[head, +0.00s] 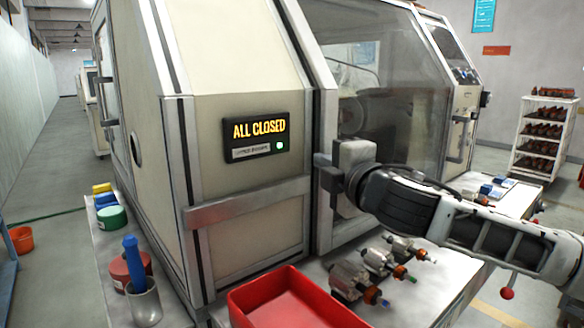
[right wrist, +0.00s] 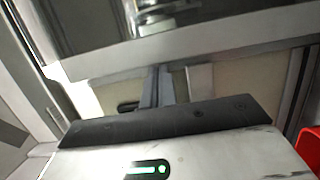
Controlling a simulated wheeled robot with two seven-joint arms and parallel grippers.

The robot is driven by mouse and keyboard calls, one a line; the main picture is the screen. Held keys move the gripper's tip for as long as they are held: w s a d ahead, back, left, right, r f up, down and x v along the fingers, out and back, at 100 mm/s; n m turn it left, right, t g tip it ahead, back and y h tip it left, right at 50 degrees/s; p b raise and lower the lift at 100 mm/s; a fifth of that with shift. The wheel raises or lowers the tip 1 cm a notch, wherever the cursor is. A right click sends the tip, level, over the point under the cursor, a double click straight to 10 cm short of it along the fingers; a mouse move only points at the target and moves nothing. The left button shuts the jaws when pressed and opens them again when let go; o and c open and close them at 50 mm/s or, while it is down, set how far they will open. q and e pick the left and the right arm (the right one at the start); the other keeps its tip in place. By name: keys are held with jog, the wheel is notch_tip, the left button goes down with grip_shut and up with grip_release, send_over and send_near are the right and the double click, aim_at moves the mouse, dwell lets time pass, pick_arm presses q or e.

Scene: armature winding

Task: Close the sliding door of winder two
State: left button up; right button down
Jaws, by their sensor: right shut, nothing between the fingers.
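The winder (head: 250,60) is a large cream machine with a metal frame. Its sliding door (head: 395,85) has a clear window in a grey metal frame. The door's left edge stands close against the cream front panel, with no clear gap visible. A black display (head: 256,138) on that panel reads "ALL CLOSED" beside a green light. My right gripper (head: 322,170) is shut and empty at the door's left edge, partly hiding it; contact cannot be told. In the right wrist view, its fingers (right wrist: 158,85) point toward the pale machine front. My left gripper is not in view.
A red tray (head: 295,300), several armatures (head: 375,262) and a cup with a blue-handled tool (head: 143,300) stand on the ledge below. A white rack (head: 545,135) stands at the back right. An aisle (head: 50,170) runs along the left.

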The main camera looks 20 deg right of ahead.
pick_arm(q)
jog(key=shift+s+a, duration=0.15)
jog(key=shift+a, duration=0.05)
pick_arm(e)
jog(key=shift+d+r, duration=0.1)
jog(key=shift+d, duration=0.15)
